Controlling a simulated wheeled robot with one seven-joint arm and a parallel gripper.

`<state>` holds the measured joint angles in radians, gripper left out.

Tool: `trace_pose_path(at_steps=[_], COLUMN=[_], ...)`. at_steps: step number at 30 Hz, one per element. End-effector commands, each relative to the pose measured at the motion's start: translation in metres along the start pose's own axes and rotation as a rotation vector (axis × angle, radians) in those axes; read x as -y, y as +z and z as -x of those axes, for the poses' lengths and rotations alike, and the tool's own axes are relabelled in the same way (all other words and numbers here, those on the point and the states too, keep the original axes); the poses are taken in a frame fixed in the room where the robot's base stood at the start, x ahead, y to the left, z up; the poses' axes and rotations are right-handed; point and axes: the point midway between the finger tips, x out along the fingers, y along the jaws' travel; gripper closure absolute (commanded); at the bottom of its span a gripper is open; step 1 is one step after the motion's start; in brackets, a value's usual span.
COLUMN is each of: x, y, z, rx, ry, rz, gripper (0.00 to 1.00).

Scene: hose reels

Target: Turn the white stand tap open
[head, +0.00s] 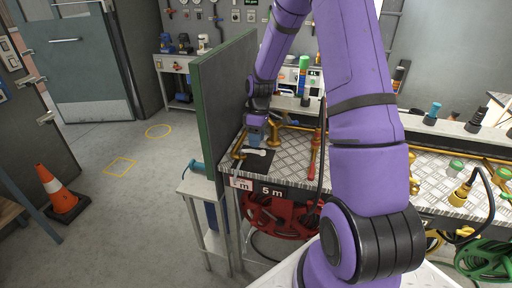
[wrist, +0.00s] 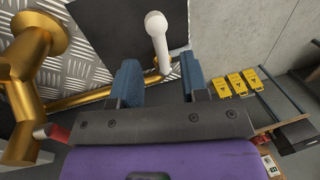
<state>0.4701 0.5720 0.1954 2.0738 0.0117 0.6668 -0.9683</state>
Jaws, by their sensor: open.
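The white tap handle (head: 258,152) is a short white lever with a rounded knob end, over a black square plate on the metal bench. In the wrist view the white tap handle (wrist: 159,42) runs from its knob at the top down to the gap between my fingertips. My gripper (head: 257,136) points down at the left end of the bench, just by the lever. In the wrist view my gripper (wrist: 160,76) is open, with one blue finger on each side of the lever's lower end. I cannot tell whether a finger touches it.
A green upright panel (head: 215,110) stands close to the left of my gripper. Gold pipes (wrist: 80,100) run beside the handle. A red-handled fitting (head: 316,150) stands to the right. A red hose reel (head: 280,215) hangs below. The floor to the left has an orange cone (head: 58,190).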

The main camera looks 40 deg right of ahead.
Motion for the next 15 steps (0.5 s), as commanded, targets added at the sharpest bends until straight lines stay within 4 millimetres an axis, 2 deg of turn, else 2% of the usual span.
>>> trace_pose_path(at_steps=[3, 6, 15], x=[0.001, 0.001, 0.0], y=[0.0, 0.0, 0.0], z=[-0.017, -0.026, -0.034], rx=[0.001, 0.001, 0.0], ry=[-0.002, -0.001, 0.001], rz=[0.001, 0.001, 0.001], gripper=[0.59, 0.59, 0.59])
